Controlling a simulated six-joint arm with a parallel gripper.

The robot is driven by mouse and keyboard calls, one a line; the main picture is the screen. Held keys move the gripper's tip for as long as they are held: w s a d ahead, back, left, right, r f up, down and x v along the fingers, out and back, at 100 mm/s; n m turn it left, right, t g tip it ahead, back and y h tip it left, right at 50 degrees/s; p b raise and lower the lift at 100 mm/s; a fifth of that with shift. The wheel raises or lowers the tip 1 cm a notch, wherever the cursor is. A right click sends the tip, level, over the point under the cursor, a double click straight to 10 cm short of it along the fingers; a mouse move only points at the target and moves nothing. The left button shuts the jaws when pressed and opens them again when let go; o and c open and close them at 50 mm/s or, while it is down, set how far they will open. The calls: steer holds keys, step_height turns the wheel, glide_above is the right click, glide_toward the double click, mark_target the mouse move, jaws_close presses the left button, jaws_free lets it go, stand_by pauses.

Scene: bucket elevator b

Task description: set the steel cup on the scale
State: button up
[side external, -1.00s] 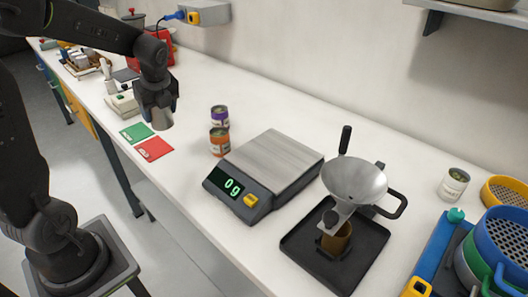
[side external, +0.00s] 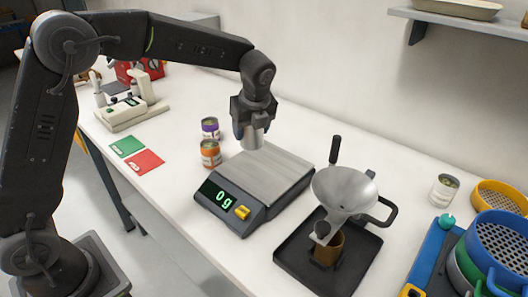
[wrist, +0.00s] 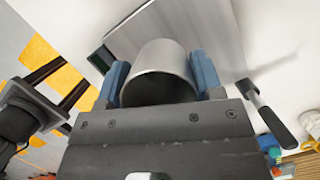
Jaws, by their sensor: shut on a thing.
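The steel cup (side external: 251,138) is held in my gripper (side external: 250,122), which is shut on it. In the wrist view the cup (wrist: 163,68) sits between two blue finger pads, its dark opening facing the camera. In the side view the cup hangs over the back left part of the scale plate (side external: 268,172); it appears to be above the plate, though the exact gap is hard to tell. The scale (side external: 237,208) is dark with a steel plate, a yellow button and a green display reading 0 g. The plate also shows beyond the cup in the wrist view (wrist: 205,30).
Orange (side external: 210,153) and purple (side external: 210,128) labelled cans stand left of the scale. A funnel (side external: 343,190) stands over a brown cup on a black tray (side external: 300,262) to its right. Green and red cards lie at left. Stacked sieves (side external: 500,240) stand far right.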

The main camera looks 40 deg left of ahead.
steer(key=d+f, duration=0.1)
steer(key=w+d+f, duration=0.1)
steer(key=d, duration=0.1)
steer(key=shift+w+d+f, duration=0.15)
steer(key=shift+f, duration=1.9)
steer(key=shift+f, duration=0.15)
steer(key=o, duration=0.9)
steer(key=shift+o, duration=0.2)
